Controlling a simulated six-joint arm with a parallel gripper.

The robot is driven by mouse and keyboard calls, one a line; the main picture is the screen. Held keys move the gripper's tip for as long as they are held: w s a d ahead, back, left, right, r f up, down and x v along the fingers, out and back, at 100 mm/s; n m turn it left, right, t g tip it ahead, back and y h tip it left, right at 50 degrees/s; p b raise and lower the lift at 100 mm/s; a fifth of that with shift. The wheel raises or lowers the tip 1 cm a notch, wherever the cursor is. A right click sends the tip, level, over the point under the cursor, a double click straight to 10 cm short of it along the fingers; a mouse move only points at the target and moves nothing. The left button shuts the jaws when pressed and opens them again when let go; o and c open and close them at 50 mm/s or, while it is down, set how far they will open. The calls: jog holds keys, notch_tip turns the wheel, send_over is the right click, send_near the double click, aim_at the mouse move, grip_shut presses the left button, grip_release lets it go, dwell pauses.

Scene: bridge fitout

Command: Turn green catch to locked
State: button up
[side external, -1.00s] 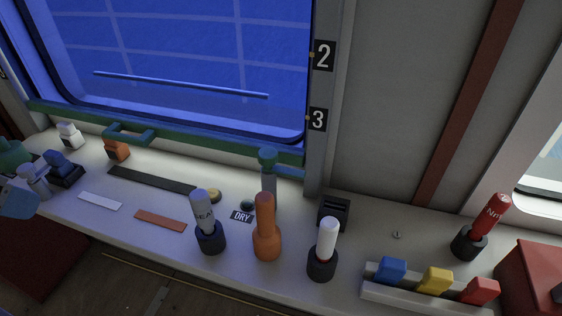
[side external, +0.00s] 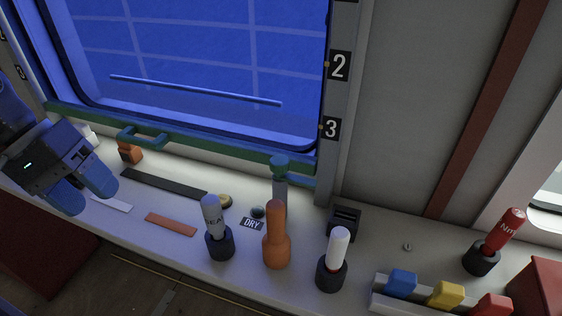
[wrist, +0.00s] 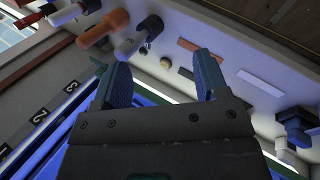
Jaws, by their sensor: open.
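A green rail (side external: 205,143) runs along the bottom of the window. My gripper (side external: 84,191) is at the far left over the shelf, open and empty, apart from both green pieces.
On the shelf (side external: 180,249) stand a grey marker (side external: 213,217), an orange tool (side external: 276,240) and a white-handled tool (side external: 339,247), close before the round-topped piece. An orange block (side external: 130,152) sits by the loop handle. Blue, yellow and red blocks line the right.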

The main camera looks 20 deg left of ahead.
jog(key=w+d+n+g+h, duration=0.2)
jog(key=w+d+n+h, duration=0.1)
jog(key=w+d+h, duration=0.15)
jog(key=n+t+h, duration=0.4)
jog(key=n+h, duration=0.4)
jog(key=n, duration=0.5)
send_near(280, 160)
jog(key=d, duration=0.3)
jog(key=w+d, duration=0.1)
jog(key=d, duration=0.6)
jog(key=shift+w+f, duration=0.2)
jog(key=shift+w, duration=0.1)
